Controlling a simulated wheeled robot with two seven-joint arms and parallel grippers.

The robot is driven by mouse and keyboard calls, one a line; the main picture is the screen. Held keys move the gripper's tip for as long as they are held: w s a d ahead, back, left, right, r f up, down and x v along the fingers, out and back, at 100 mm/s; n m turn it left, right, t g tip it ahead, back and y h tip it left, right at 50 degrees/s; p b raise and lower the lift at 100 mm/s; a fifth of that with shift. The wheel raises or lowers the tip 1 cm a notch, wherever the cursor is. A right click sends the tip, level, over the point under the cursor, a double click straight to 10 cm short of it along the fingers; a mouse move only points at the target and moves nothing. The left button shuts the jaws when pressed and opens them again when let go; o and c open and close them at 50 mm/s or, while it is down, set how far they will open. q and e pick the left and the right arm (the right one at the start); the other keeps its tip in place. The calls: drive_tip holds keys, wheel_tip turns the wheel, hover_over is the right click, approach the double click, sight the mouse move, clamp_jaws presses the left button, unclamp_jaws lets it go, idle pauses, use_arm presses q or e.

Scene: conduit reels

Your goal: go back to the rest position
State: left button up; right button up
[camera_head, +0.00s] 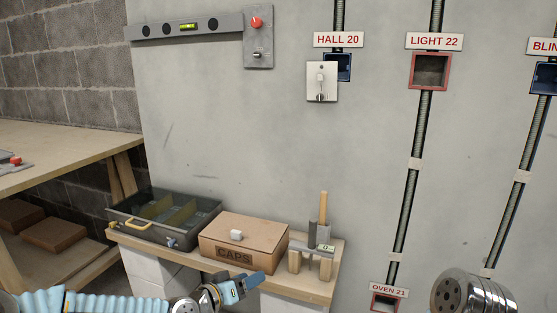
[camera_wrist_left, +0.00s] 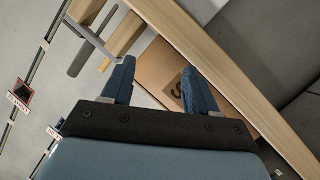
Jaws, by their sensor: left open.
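My left gripper (camera_head: 240,288) is low in the head view, in front of the bench below the CAPS box, with its blue fingers pointing right. In the left wrist view the two blue fingers (camera_wrist_left: 157,80) stand apart with nothing between them, so it is open and empty. Behind them the wrist view shows the wooden bench edge (camera_wrist_left: 215,70) and part of the CAPS box (camera_wrist_left: 158,68). It looks apart from both, though the gap is hard to judge. My right gripper does not show in either view.
A brown CAPS box (camera_head: 243,238), a grey tray (camera_head: 130,223) and a wooden stand with tools (camera_head: 310,268) sit on the low bench (camera_head: 318,289). A workbench (camera_head: 60,150) is at left. The wall carries conduits and labelled boxes, including a red-framed box (camera_head: 430,71).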

use_arm(q)
drive_tip(key=s+d+f+n+g+y, duration=0.1)
drive_tip(key=s+f+g, duration=0.1)
drive_tip(key=s+f, duration=0.35)
drive_tip(key=s+d+f+g, duration=0.2)
drive_tip(key=f, duration=0.6)
drive_tip(key=s+a+f+n+g+y, duration=0.1)
drive_tip(key=s+a+f+g+y, duration=0.1)
drive_tip(key=s+f, duration=0.6)
drive_tip(key=s+a+f+n+g+y, duration=0.1)
drive_tip(key=s+a+f+g, duration=0.3)
drive_tip(key=s+f, duration=0.4)
drive_tip(key=s+y, duration=0.1)
drive_tip(key=s, duration=0.4)
drive_tip(key=shift+s+a+f+g+y, duration=0.3)
drive_tip(key=shift+s+g+y, duration=0.1)
drive_tip(key=shift+w, duration=0.1)
